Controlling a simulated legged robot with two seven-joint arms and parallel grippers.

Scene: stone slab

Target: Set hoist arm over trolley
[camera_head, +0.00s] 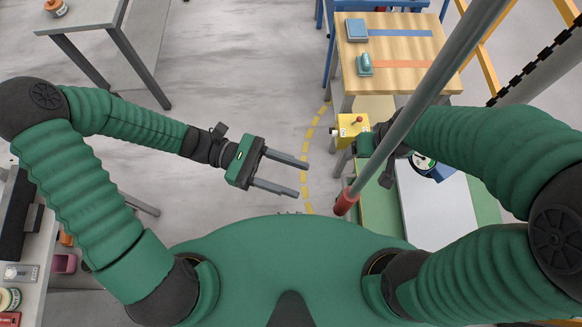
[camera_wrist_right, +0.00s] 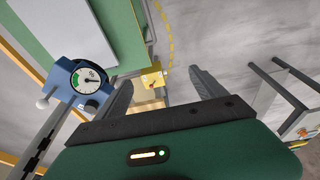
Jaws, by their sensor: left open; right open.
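A long grey bar with a red end (camera_head: 347,201), which looks like the hoist arm, slants from the top right down to the middle in the head view. Its red end is over the near left part of a green flat surface (camera_head: 375,207) with a pale slab (camera_head: 425,208); I cannot tell whether this is the trolley. My right gripper (camera_head: 358,153) is partly hidden by the bar. In the right wrist view its open jaws (camera_wrist_right: 160,80) hold nothing. My left gripper (camera_head: 302,180) is open and empty over the floor, left of the bar.
A yellow box with a red-knobbed lever (camera_head: 352,128) stands beyond my right gripper. A blue-cased gauge (camera_wrist_right: 88,80) is beside the slab. A wooden-topped table (camera_head: 395,75) stands behind. Grey tables are at the left. The floor between is clear, with a dashed yellow line.

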